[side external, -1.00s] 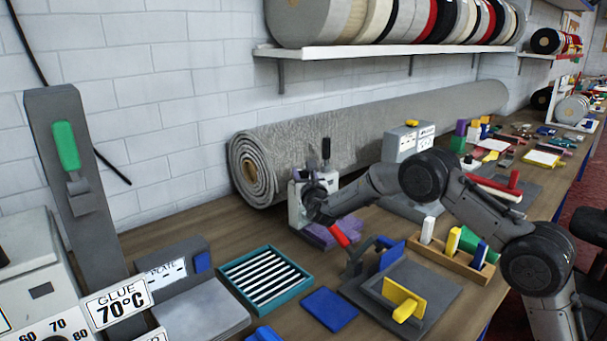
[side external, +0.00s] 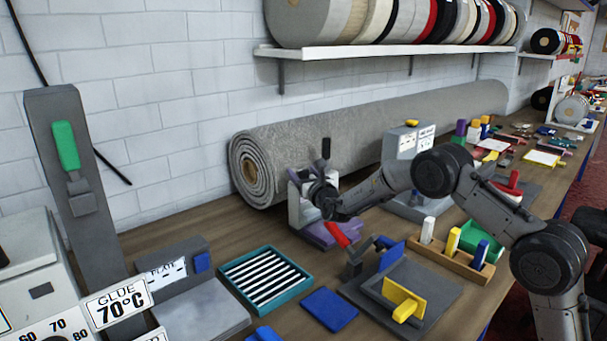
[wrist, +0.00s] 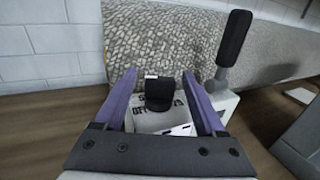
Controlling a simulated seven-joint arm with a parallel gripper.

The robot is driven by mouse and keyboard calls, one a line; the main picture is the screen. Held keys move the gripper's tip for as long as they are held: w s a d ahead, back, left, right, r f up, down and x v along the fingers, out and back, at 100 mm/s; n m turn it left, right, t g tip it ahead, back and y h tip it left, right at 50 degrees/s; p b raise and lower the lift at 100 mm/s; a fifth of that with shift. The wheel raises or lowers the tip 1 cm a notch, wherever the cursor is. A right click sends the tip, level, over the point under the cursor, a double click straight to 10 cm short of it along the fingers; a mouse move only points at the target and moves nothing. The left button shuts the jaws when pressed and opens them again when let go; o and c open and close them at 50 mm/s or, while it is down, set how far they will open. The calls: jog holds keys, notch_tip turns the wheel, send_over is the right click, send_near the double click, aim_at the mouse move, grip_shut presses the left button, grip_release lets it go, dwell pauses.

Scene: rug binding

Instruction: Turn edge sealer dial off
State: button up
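The edge sealer (side external: 300,207) is a small pale machine with an upright black lever, standing on the bench before the rug roll. In the wrist view its pale body (wrist: 150,122) shows with the black lever (wrist: 234,50) at right. Its black dial (wrist: 160,93) sits near the middle, with a small white mark at its upper left. Partly hidden lettering beside it seems to include "OFF"; I cannot tell the exact setting. My gripper (wrist: 164,90) is open, its purple fingers apart on either side of the dial, with no clear contact. In the side view my gripper (side external: 324,200) is close to the sealer.
The grey rug roll (side external: 380,125) lies behind the sealer. A purple block (side external: 325,236) is at the sealer's foot. A red-handled tool (side external: 341,236), a striped teal tray (side external: 264,280) and a wooden holder (side external: 455,262) lie nearer. Bare bench shows left of the sealer.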

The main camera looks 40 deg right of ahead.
jog(key=v, duration=1.4)
jog(key=shift+w+d, duration=0.1)
